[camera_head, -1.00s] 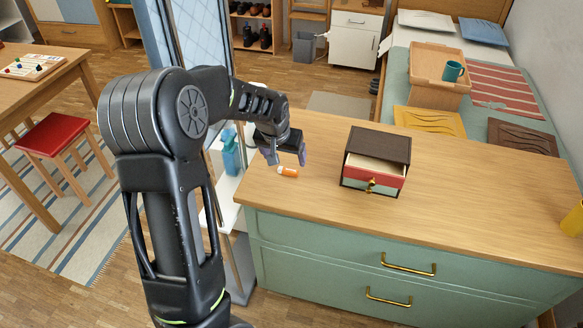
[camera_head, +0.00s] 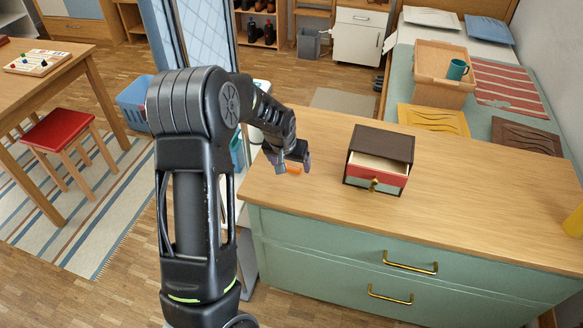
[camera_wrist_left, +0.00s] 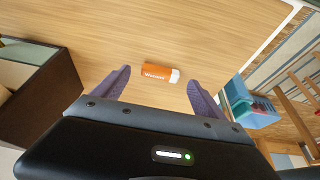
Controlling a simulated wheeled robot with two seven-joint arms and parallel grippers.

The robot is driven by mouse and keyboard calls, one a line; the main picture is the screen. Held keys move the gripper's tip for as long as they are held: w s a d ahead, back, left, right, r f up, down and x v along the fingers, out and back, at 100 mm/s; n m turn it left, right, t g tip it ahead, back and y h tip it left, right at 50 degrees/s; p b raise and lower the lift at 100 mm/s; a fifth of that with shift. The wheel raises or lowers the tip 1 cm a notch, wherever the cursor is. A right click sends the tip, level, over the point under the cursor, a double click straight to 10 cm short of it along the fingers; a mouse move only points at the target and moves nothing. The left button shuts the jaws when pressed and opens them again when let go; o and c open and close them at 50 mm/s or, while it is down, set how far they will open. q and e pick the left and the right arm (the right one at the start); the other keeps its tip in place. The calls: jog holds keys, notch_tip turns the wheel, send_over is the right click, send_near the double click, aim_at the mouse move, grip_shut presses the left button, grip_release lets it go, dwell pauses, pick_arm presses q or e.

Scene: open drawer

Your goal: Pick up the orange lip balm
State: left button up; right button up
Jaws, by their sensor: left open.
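The orange lip balm (camera_wrist_left: 157,73) with a white cap lies on its side on the wooden top of the dresser. In the left wrist view it is between and just beyond the fingertips of my left gripper (camera_wrist_left: 160,82). The fingers are apart with nothing between them. In the head view the lip balm (camera_head: 294,170) is partly hidden by my left gripper (camera_head: 292,167), which is low over the dresser top near its left end. I cannot tell whether a finger touches it. My right gripper is not in view.
A small dark box with a partly open red-fronted drawer (camera_head: 377,168) stands right of the gripper, and shows at the left in the wrist view (camera_wrist_left: 40,95). The dresser's left edge is close to the lip balm.

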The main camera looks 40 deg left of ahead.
aim_at(291, 168)
pick_arm(q)
jog(key=shift+x, duration=0.95)
jog(key=c, duration=1.4)
jog(key=shift+r, duration=0.15)
notch_tip(291, 168, up, 10)
jog(key=shift+b, duration=0.35)
